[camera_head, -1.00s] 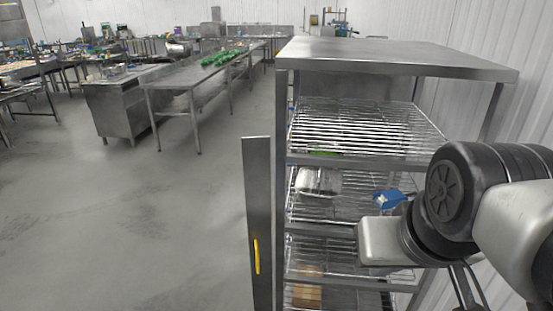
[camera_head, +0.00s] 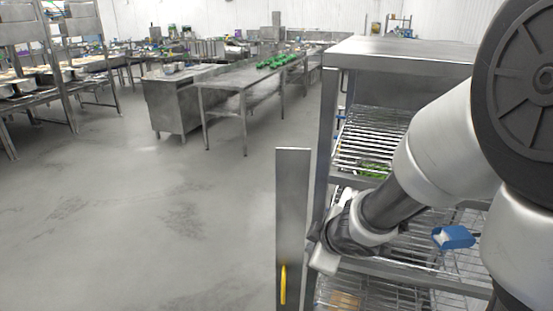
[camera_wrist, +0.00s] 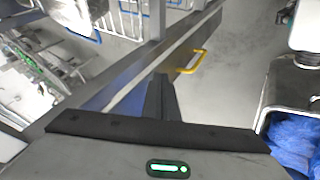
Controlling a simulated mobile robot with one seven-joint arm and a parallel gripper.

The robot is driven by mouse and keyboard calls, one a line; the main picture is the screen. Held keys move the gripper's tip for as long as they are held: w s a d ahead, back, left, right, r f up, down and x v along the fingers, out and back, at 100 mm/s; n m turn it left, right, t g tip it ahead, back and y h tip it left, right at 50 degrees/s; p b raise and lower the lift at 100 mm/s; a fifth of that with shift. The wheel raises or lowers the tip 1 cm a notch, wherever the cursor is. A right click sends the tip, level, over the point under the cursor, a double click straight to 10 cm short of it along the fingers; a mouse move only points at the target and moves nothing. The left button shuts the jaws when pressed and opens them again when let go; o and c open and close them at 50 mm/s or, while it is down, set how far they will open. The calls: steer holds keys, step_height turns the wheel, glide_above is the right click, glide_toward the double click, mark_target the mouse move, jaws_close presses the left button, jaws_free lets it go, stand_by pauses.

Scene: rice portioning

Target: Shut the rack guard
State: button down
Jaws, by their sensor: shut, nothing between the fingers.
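The rack guard (camera_head: 292,200) is a narrow upright grey metal panel with a yellow handle (camera_head: 283,285). It stands swung out at the left front edge of the wire-shelf rack (camera_head: 395,50). My gripper's end lies just right of the guard in the head view, its fingertips hidden there. In the wrist view my gripper (camera_wrist: 160,80) is shut and empty, its dark fingers together. The guard (camera_wrist: 200,38) runs past the fingertips there, and its yellow handle (camera_wrist: 189,63) is just beyond and to the right. I cannot tell whether the fingers touch the guard.
The rack's shelves hold a blue item (camera_head: 453,237) and a green item (camera_head: 373,169). A steel table (camera_head: 245,100) with green things stands further back. The floor (camera_head: 160,230) left of the guard is clear. Blue bags (camera_wrist: 292,135) show at right in the wrist view.

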steer(key=n+g+y+b, duration=0.1)
steer(key=n+y, duration=0.1)
glide_toward(280, 269)
steer(key=a+f+b, duration=0.1)
steer(key=w+f+b, duration=0.1)
steer(key=b, duration=0.1)
steer(key=a+f+b, duration=0.1)
steer(key=f+b, duration=0.1)
steer(key=shift+w+a, duration=0.35)
steer(key=shift+w+a+f, duration=0.2)
steer(key=shift+w+f, duration=0.15)
